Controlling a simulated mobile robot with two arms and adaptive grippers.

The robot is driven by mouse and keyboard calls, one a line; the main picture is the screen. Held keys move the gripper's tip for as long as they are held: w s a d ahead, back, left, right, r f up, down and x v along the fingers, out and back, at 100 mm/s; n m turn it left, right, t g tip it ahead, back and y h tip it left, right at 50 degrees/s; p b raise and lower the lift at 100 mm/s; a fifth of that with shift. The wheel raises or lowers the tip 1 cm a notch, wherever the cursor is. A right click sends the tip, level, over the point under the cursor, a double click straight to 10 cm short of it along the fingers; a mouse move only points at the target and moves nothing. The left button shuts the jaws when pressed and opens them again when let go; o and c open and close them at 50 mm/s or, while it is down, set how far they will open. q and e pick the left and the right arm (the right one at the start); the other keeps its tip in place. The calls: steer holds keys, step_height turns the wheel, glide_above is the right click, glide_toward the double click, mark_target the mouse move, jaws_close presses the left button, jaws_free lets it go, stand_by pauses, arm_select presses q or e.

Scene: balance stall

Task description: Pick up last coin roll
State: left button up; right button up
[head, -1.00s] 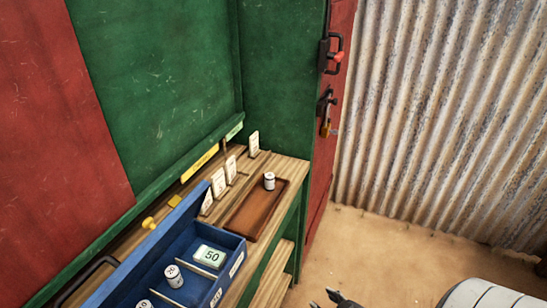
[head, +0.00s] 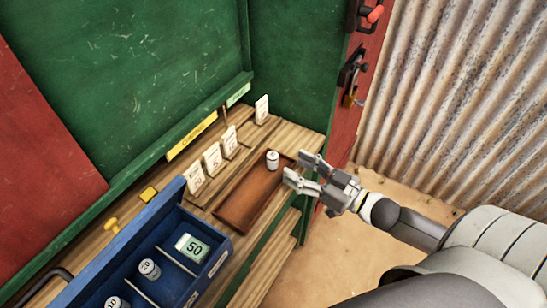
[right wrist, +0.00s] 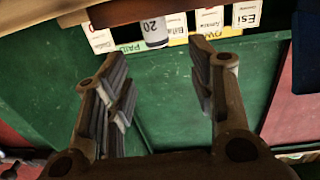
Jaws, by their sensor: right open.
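A white coin roll (head: 272,160) stands upright at the far end of the brown tray (head: 231,216) on the wooden counter. In the right wrist view the coin roll (right wrist: 154,31) shows a "20" and appears beyond the gap between the fingers. My right gripper (head: 296,168) is open and empty, just right of the roll and apart from it, with its fingers pointing toward it. The open blue cash box (head: 211,277) holds two more upright rolls, one marked 20 (head: 149,268) and one marked 10 (head: 114,302), in separate compartments. My left gripper is not in view.
A green "50" note stack (head: 193,247) lies in the box's far compartment. Several white cards (head: 213,160) stand behind the tray, near the green wall. The counter's front edge runs under my right gripper. A red door with a latch (head: 351,70) is at the right.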

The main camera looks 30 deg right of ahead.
mark_target(277, 157)
steer(key=x, duration=0.3)
steer(key=shift+w+d, duration=0.1)
steer(key=shift+w, duration=0.05)
steer(key=shift+p+x, duration=0.7)
steer(key=shift+x, duration=1.95)
steer(key=shift+f, duration=0.15)
jaws_close()
